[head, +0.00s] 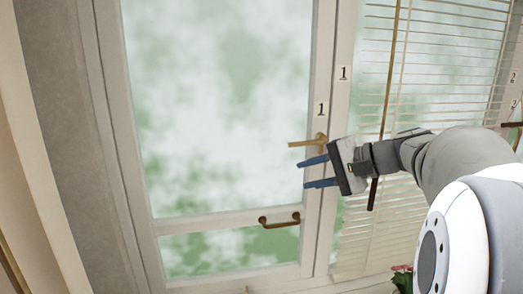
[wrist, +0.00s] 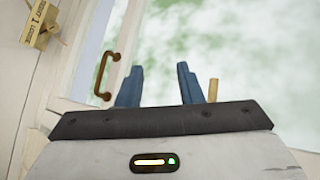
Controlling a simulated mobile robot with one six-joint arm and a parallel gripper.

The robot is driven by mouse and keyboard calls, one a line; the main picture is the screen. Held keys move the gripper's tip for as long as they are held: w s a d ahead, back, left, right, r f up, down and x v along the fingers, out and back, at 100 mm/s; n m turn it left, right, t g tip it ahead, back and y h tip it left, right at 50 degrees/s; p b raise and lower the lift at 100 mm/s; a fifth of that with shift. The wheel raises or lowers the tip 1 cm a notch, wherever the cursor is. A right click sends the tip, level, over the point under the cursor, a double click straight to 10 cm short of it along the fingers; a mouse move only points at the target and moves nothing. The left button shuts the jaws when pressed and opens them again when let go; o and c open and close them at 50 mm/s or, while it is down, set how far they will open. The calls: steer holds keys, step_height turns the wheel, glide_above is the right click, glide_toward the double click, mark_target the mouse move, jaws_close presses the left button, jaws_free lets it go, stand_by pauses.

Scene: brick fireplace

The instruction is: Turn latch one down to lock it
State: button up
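A brass lever (head: 306,142) sits on the window frame just below a plate marked 1 and points left, about level. A second plate marked 1 is on the neighbouring post. My gripper (head: 306,173) is open and empty, with its two blue fingers apart just below the lever. The upper finger is close under the lever; I cannot tell if they touch. In the wrist view the fingers (wrist: 158,88) stand apart, and the lever's tip (wrist: 213,90) shows just outside the right finger. A brass block (wrist: 38,25) with a label including a 1 is at the upper left there.
Blinds (head: 425,75) cover the right pane. A dark handle (head: 513,125) near plates marked 2 is at far right. Flowers (head: 402,278) stand below.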

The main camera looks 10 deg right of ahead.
mark_target(309, 144)
steer(key=w+d+r+m+t+y, duration=0.1)
steer(key=w+d+r+t+y, duration=0.15)
steer(key=d+r, duration=0.3)
steer(key=shift+t+h, duration=0.25)
steer(key=shift+h, duration=0.2)
steer(key=x, duration=0.2)
steer(key=p+x, duration=0.1)
steer(key=x, duration=0.4)
steer(key=shift+w+d+f, duration=0.1)
steer(key=shift+w+f, duration=0.1)
steer(key=shift+w, duration=0.35)
jaws_close()
